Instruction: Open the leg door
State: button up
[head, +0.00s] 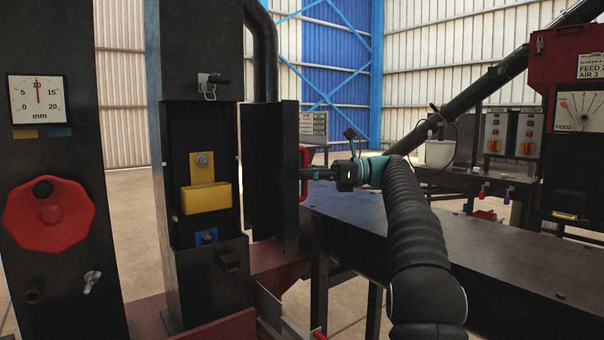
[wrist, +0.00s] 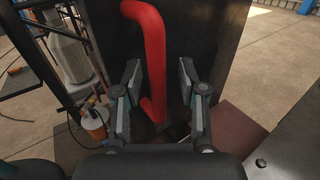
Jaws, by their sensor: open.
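The leg door (head: 268,178) is a tall black panel beside the dark press leg (head: 202,60). It appears to stand swung out, with the leg's recess showing a yellow block (head: 207,198) and a small blue part (head: 206,237). A red handle (head: 304,158) is on the door's right side. In the wrist view the door face (wrist: 215,50) is close ahead. The red handle (wrist: 155,60) runs upright between my fingers, its top bent left. My gripper (wrist: 160,78) is open, one finger on each side of the handle; contact cannot be told. In the head view my gripper (head: 306,174) is at the handle.
A long dark bench (head: 350,205) lies under my arm, right of the door. A red handwheel (head: 48,214) and a dial (head: 38,99) are at the left. A control box (head: 578,110) stands at the right. Concrete floor (wrist: 270,60) is free beyond the door.

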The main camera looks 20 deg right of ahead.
jog(key=s+d, duration=0.1)
jog(key=d, duration=0.6)
jog(key=shift+s+d, duration=0.15)
jog(key=shift+s, duration=0.05)
dwell(0.3)
